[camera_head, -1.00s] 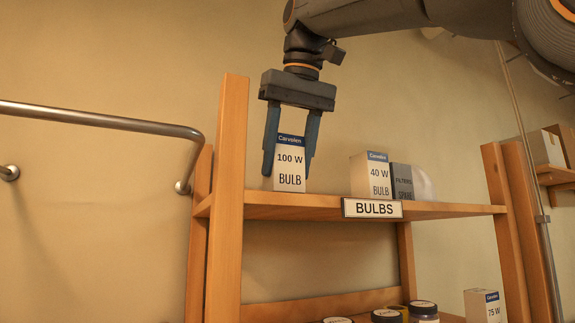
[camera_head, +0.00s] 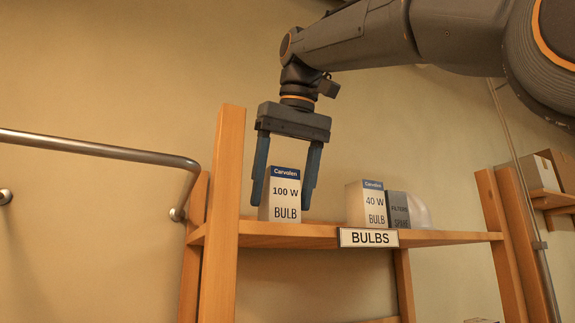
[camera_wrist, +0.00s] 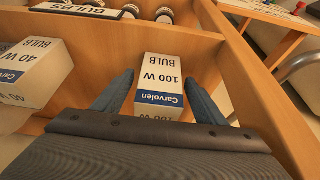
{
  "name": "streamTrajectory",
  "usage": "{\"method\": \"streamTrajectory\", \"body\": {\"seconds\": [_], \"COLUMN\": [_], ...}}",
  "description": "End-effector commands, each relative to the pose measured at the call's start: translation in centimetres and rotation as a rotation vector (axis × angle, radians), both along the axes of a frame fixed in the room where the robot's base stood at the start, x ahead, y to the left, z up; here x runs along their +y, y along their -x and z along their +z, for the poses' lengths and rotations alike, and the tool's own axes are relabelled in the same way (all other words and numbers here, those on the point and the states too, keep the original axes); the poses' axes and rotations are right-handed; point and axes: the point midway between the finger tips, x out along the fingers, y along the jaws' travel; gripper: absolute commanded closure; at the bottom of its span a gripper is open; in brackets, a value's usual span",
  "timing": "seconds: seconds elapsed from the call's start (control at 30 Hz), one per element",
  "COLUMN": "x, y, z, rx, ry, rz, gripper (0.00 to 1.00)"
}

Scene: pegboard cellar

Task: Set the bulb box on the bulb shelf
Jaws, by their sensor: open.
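The 100 W bulb box (camera_head: 284,197), white with a blue Carvolen band, stands upright on the bulb shelf (camera_head: 290,233) near its left end. The shelf is wooden and bears a BULBS label (camera_head: 368,238). My gripper (camera_head: 283,200) is open, pointing down, with one finger on each side of the box. In the wrist view, gaps show between the box (camera_wrist: 160,82) and both blue fingers of my gripper (camera_wrist: 160,85). The 40 W bulb box (camera_head: 366,206) stands to the right on the same shelf, apart from my gripper.
A dark filters box (camera_head: 397,210) and a pale rounded thing (camera_head: 418,213) stand right of the 40 W box. A wooden post (camera_head: 222,200) rises close left of my gripper. A metal rail (camera_head: 90,144) runs along the left wall. Jars (camera_wrist: 147,12) sit on a lower shelf.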

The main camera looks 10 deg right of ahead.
Motion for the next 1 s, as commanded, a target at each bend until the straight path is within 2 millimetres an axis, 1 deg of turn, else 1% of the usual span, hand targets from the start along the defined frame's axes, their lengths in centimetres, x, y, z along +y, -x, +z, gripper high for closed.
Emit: {"method": "streamTrajectory", "body": {"seconds": [0.17,0.43,0.5,0.57,0.8,1.0], "x": [-0.2,-0.7,-0.9,-1.0,-1.2,-1.2], "y": [0.8,2.6,3.2,3.7,4.3,4.3], "z": [2.2,6.8,8.5,9.5,10.8,10.9], "rx": [-0.003,-0.003,-0.002,-0.002,-0.001,-0.001], "ry": [-0.001,-0.001,-0.001,-0.001,0.0,0.0], "rz": [0.0,0.0,0.0,0.0,0.0,0.0], "gripper": [0.35,0.35,0.35,0.35,0.35,0.35]}}
